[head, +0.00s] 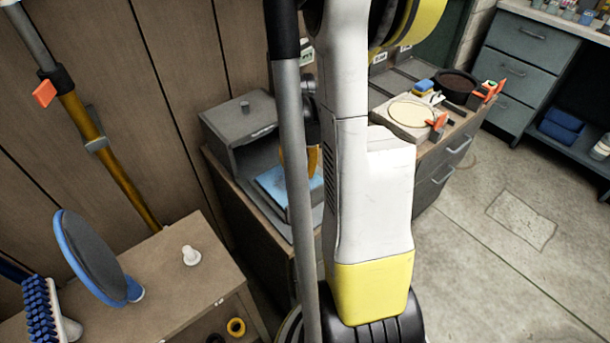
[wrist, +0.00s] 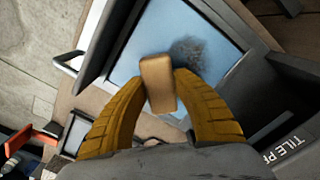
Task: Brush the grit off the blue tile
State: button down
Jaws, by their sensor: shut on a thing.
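The blue tile (head: 272,186) lies in a grey tray or fixture on the bench, partly hidden by my arm in the head view. In the wrist view the tile (wrist: 150,36) fills the area beyond my fingertips, with a dark patch of grit (wrist: 188,50) on it. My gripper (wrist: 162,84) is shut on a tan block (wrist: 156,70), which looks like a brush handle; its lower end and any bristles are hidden. The block is over the tile, left of the grit patch in the wrist view. I cannot tell whether it touches the tile.
A grey housing (head: 238,128) stands behind the tile. A label (wrist: 288,145) beside it partly reads "TILE P". A cream disc (head: 410,113) and a dark bowl (head: 457,84) sit farther along the bench. A wooden table (head: 170,268) stands at left; the floor (head: 490,270) at right is clear.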

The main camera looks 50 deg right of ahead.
jog(key=shift+w+d, duration=0.25)
jog(key=shift+w, duration=0.75)
jog(key=shift+w+d, duration=0.2)
jog(key=shift+w, duration=0.8)
jog(key=shift+r, duration=0.15)
notch_tip(320, 180, up, 6)
jog(key=p, duration=0.4)
notch_tip(320, 180, up, 3)
jog(key=shift+f+p, duration=0.1)
jog(key=shift+p, duration=1.15)
